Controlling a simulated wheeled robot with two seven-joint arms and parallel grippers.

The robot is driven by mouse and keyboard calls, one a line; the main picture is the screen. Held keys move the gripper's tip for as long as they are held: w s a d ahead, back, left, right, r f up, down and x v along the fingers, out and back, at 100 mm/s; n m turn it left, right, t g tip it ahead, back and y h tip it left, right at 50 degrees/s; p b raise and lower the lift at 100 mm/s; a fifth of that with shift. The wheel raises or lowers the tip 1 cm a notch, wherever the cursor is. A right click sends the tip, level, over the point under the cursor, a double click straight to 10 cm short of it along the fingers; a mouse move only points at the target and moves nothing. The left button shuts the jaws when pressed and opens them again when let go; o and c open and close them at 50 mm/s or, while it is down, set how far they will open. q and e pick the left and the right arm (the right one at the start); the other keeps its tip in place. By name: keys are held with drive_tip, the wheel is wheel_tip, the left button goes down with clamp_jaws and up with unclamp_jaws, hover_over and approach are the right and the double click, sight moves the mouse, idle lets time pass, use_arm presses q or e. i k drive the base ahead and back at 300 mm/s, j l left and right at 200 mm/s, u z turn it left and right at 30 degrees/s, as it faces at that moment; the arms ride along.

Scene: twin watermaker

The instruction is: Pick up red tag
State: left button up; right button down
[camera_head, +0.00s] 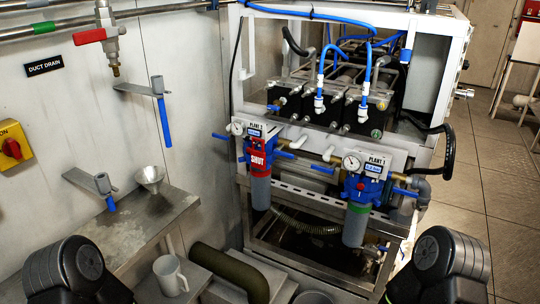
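A red tag (257,160) with white lettering that reads "SHUT" hangs on the left filter unit, below its small "PLANT" label. It sits against the upper part of that unit, above the grey filter bowl (260,192). Two black rounded parts of my arms show at the bottom left and bottom right of the head view. My gripper fingers are not visible in this view, so nothing shows whether they hold anything. The tag is apart from both visible arm parts.
A metal shelf (172,208) with a funnel (150,178) juts from the left wall. A second filter unit (357,222) stands right of the tag. A white mug (170,276) and a dark green cylinder (230,270) are low in front. Open floor lies at right.

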sight(258, 158)
drive_tip(key=u, duration=2)
drive_tip(key=l, duration=0.6)
drive_tip(key=k+l, duration=0.15)
drive_tip(key=l, duration=1)
drive_tip(key=k, duration=0.05)
